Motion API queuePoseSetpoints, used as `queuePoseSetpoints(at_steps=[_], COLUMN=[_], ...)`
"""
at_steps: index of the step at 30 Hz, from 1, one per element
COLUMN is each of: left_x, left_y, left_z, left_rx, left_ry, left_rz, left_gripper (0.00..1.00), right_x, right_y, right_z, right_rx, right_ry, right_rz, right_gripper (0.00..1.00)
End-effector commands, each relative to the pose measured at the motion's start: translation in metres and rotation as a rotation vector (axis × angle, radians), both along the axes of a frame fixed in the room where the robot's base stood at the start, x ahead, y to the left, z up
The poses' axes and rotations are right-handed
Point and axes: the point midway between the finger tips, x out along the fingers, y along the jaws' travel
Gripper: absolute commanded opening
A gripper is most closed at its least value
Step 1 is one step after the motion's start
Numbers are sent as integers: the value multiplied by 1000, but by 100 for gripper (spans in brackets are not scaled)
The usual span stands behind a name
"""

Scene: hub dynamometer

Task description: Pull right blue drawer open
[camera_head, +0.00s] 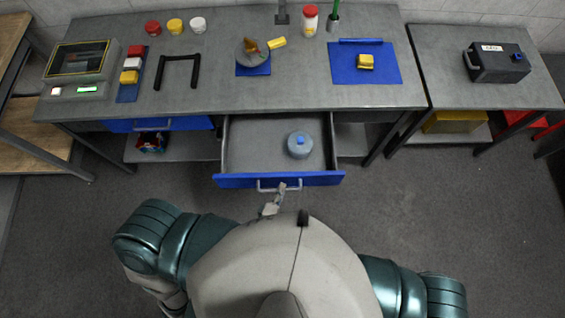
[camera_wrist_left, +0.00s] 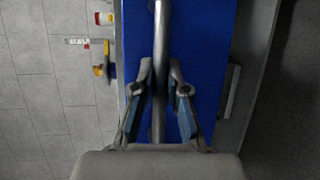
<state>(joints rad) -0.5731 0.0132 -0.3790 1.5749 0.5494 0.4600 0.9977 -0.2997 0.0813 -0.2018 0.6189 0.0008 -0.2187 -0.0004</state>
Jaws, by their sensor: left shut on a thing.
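The right blue drawer (camera_head: 232,180) is pulled out from under the grey workbench, with its inside in view. A round grey-blue container with a blue cap (camera_head: 299,146) stands in it toward the right. My left gripper (camera_head: 277,196) is at the drawer's front, at its metal handle (camera_head: 279,186). In the left wrist view my left gripper (camera_wrist_left: 160,75) has a finger on each side of the handle bar (camera_wrist_left: 161,40), in front of the blue drawer face (camera_wrist_left: 205,50). It is shut on the handle. My right gripper is not in view.
The left blue drawer (camera_head: 160,124) is closed. The workbench (camera_head: 215,95) holds jars, blue mats, a black frame and a grey device. A side table (camera_head: 440,65) with a black box stands at the right. The floor in front is clear.

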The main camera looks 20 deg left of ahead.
Motion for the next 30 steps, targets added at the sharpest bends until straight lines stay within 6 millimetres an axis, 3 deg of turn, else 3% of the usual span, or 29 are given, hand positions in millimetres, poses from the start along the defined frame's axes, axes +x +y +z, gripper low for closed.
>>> queuePoseSetpoints(at_steps=[6,19,21,23,30], left_x=[-19,-22,-22,-22,-20], left_y=[2,1,1,0,-5], left_z=[-5,-6,-6,-5,-2], left_rx=[8,7,7,6,6], left_ry=[9,11,11,9,5], left_rz=[7,6,6,5,4], left_gripper=[0,0,25,39,39], right_x=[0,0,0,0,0], right_y=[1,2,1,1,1], right_z=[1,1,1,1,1], right_rx=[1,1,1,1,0], right_ry=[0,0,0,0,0], right_rz=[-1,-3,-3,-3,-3], right_gripper=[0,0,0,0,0])
